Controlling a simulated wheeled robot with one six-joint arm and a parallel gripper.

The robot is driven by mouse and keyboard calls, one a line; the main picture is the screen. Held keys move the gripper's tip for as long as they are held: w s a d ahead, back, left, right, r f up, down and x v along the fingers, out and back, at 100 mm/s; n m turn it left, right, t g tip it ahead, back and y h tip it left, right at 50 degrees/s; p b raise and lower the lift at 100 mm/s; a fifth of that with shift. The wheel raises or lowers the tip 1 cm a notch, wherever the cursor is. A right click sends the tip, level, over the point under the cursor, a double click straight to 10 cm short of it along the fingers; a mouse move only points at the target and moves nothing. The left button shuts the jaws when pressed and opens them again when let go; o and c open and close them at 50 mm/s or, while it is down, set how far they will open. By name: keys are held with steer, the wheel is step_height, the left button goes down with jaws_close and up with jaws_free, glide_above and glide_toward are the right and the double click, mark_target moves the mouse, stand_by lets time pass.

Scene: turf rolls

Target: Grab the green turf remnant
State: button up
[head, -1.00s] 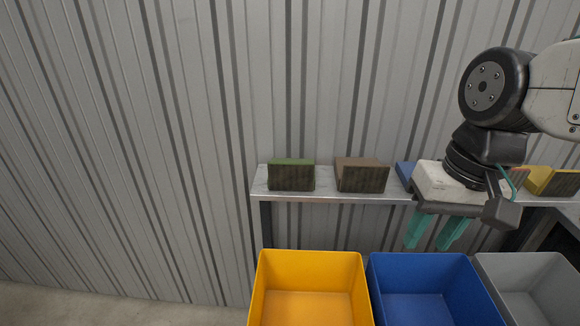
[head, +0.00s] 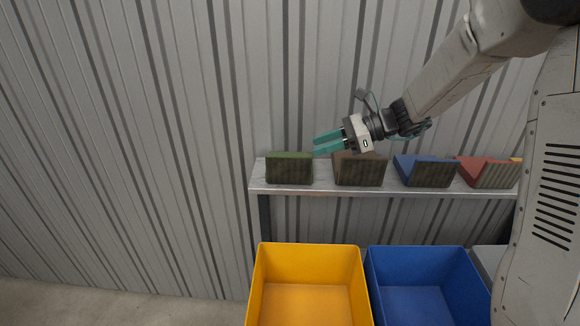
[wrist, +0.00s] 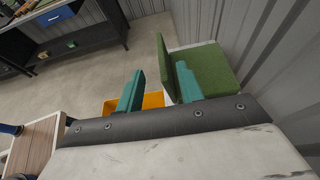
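The green turf remnant (head: 289,169) stands at the left end of the metal shelf, with a dark front face and green on top. In the wrist view the green turf remnant (wrist: 212,72) shows as an upright panel and a flat part. My gripper (head: 316,145) is in the head view just above and right of the remnant, its teal fingers pointing left. In the wrist view my gripper (wrist: 160,70) has its fingers apart, with the upright panel appearing between them. I cannot tell whether either finger touches it.
On the shelf (head: 325,190) to the right stand a brown (head: 358,170), a blue (head: 425,172) and a red piece (head: 490,174). Below are open yellow (head: 310,258) and blue (head: 420,260) bins. A corrugated wall (head: 150,130) rises close behind the shelf.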

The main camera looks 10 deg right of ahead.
mark_target(291, 156)
steer(key=x, duration=0.7)
steer(key=shift+w+f, duration=0.1)
steer(key=shift+f, duration=0.2)
jaws_close()
